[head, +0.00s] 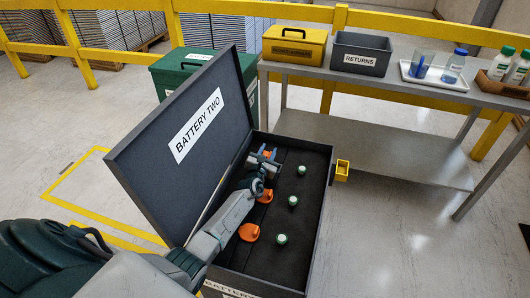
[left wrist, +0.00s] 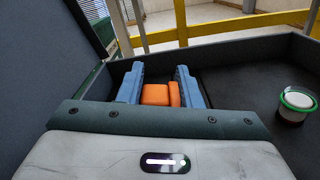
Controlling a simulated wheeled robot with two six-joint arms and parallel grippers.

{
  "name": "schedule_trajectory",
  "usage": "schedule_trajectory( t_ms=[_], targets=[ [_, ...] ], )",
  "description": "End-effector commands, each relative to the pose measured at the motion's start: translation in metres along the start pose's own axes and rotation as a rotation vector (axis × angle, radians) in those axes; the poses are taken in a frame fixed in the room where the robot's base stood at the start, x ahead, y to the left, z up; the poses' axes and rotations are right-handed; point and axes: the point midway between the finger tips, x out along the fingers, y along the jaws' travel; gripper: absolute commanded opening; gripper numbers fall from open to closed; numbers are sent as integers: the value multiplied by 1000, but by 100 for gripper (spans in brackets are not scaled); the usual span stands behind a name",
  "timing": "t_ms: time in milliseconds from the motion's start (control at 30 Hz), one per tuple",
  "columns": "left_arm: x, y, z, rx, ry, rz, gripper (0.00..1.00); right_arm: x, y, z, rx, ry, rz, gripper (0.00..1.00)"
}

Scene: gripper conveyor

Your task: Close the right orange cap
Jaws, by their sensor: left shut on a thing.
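The open battery box (head: 318,235) has a dark interior and a raised lid labelled BATTERY TWO (head: 150,150). Several orange caps stand in a row along its left side: a far one (head: 267,153), a middle one (head: 265,196) and a near one (head: 249,232). My left gripper (head: 264,157) reaches to the far orange cap and is shut on it. In the left wrist view its blue fingers stand on both sides of the orange cap (left wrist: 155,95). The fingers partly hide the cap. My right gripper is not in view.
White-topped green posts (head: 293,201) stand along the box's right side; one shows in the left wrist view (left wrist: 295,101). A small yellow holder (head: 342,170) sits at the box's right wall. Behind are a grey table (head: 370,150) and a green case (head: 180,75).

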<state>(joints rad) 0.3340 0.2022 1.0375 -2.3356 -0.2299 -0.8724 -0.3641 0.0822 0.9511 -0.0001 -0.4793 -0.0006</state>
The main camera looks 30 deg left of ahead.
Motion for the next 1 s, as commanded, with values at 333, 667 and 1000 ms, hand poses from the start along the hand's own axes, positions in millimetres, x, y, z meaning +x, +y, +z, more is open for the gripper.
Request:
schedule_trajectory(
  t_ms=[333, 667, 1000],
  targets=[
    [0, -4, 0, 85, 1, 1, 9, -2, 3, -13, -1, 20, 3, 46],
    [0, -4, 1, 88, 1, 1, 9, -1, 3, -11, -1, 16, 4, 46],
    [0, -5, 1, 86, 0, 0, 46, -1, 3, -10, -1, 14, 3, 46]
  ],
)
